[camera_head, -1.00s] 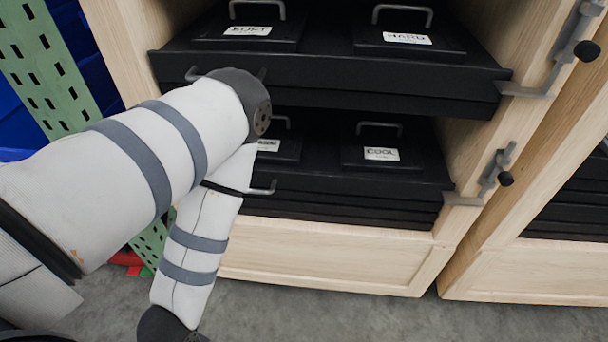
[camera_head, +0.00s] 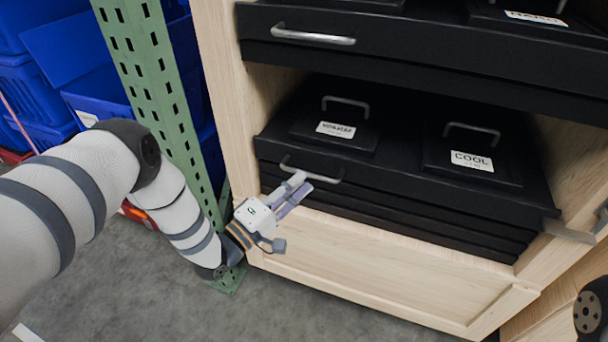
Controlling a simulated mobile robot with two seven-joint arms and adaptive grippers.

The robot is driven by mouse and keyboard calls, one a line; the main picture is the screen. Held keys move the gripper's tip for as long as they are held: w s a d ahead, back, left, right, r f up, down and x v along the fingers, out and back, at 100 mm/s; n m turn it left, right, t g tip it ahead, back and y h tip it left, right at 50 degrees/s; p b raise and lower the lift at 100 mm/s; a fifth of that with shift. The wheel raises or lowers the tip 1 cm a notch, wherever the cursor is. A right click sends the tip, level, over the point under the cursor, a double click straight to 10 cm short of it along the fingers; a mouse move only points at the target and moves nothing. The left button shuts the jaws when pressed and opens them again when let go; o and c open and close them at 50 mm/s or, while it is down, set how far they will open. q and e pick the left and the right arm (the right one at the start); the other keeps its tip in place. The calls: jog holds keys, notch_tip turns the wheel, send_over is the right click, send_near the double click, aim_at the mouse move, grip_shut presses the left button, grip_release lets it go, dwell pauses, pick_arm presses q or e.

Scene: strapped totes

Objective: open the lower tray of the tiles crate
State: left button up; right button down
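The wooden crate (camera_head: 390,270) holds an upper black tray (camera_head: 420,62) and a lower black tray (camera_head: 400,185). The lower tray has a grey bar handle (camera_head: 328,178) at the left of its front. On it sit two lidded boxes, one labelled COOL (camera_head: 472,161), the other label (camera_head: 336,130) hard to read. A grey latch arm (camera_head: 569,232) lies by the lower tray's right front corner. Contact and finger gap cannot be made out.
A green perforated post (camera_head: 160,90) stands close left of the crate, near my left arm. Blue bins (camera_head: 35,95) are behind it. The grey floor (camera_head: 320,315) in front of the crate is clear. A dark arm joint shows at the lower right edge.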

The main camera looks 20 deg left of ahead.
aim_at(308, 173)
pick_arm(q)
jog(key=shift+x, duration=1.95)
pick_arm(e)
jog(key=shift+f, duration=0.1)
pick_arm(q)
jog(key=shift+f, duration=0.1)
grip_shut()
